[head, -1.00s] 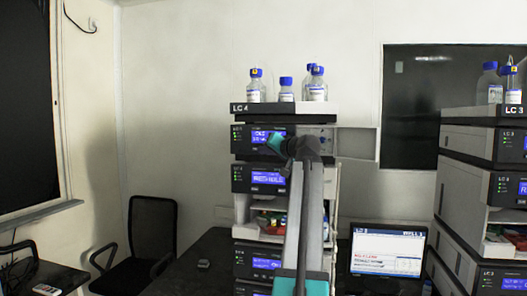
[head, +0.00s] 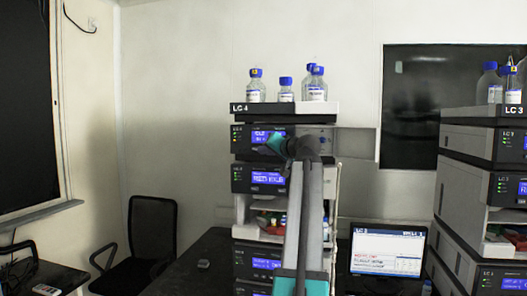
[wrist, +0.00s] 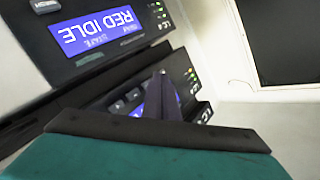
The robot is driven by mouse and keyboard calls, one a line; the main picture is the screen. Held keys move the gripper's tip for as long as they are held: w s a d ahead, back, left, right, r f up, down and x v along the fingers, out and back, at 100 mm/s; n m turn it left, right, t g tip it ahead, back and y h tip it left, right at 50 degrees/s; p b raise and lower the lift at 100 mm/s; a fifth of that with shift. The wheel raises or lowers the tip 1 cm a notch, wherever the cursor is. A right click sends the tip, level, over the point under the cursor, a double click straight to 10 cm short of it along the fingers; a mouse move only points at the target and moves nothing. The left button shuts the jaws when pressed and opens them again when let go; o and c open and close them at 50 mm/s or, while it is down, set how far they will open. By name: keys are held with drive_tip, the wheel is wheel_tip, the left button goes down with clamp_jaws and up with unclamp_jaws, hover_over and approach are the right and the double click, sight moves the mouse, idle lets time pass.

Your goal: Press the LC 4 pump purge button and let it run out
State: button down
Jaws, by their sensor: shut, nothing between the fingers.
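The LC 4 stack (head: 240,108) stands in the middle of the head view. Its top module (head: 240,143) has a blue display, partly covered by my arm. My gripper (head: 268,144) is at that module's front, teal body towards me. In the wrist view, which is upside down, the shut dark fingers (wrist: 162,90) are in front of a module with a blue display and small grey keys (wrist: 125,102). The fingers cover part of that display. I cannot tell which key is the purge button or whether the fingertips touch the panel.
A lower module (head: 240,178) has another lit display, large in the wrist view (wrist: 95,28). Bottles (head: 286,90) with blue caps stand on top of the stack. A monitor (head: 388,250) is to the right, with the LC 3 stack (head: 460,190) beyond. A chair (head: 150,235) is at left.

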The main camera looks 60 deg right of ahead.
drive_tip(key=shift+d, duration=0.1)
idle(0.3)
drive_tip(key=shift+w+d, duration=0.15)
drive_tip(key=shift+d, duration=0.15)
drive_tip(key=shift+w+d+b, duration=0.1)
drive_tip(key=shift+d+b, duration=0.3)
drive_tip(key=shift+b, duration=0.05)
idle(1.0)
drive_tip(key=shift+a, duration=0.2)
idle(0.3)
drive_tip(key=shift+s+a, duration=0.25)
drive_tip(key=shift+a, duration=0.4)
drive_tip(key=a, duration=0.1)
drive_tip(key=s+a, duration=0.1)
drive_tip(key=a, duration=0.2)
drive_tip(key=shift+s+a+p, duration=0.25)
drive_tip(key=shift+a+p, duration=0.05)
drive_tip(key=shift+a, duration=0.05)
idle(0.4)
idle(0.6)
